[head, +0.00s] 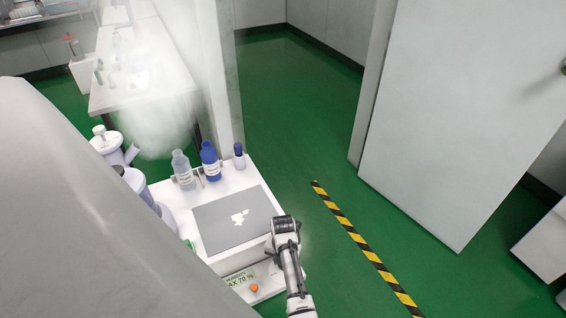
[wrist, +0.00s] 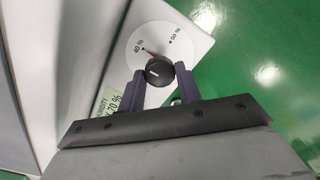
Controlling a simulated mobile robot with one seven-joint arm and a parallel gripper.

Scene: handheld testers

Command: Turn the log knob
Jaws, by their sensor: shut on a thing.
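The knob (wrist: 158,72) is small, round and black with a white mark on its face. It sits on a round white dial (wrist: 142,43) printed "40 %" and "50 %". A red pointer line lies close to the 40 % mark. In the wrist view, my gripper (wrist: 160,80) has one dark finger on each side of the knob and is shut on it. In the head view, my arm's end is at the right front corner of the white bench unit (head: 262,174), and the knob and fingertips cannot be made out there.
A blue bottle (head: 210,160), a clear bottle (head: 182,170) and a grey plate (head: 215,228) are on top. Green floor (head: 300,120) is open to the right.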

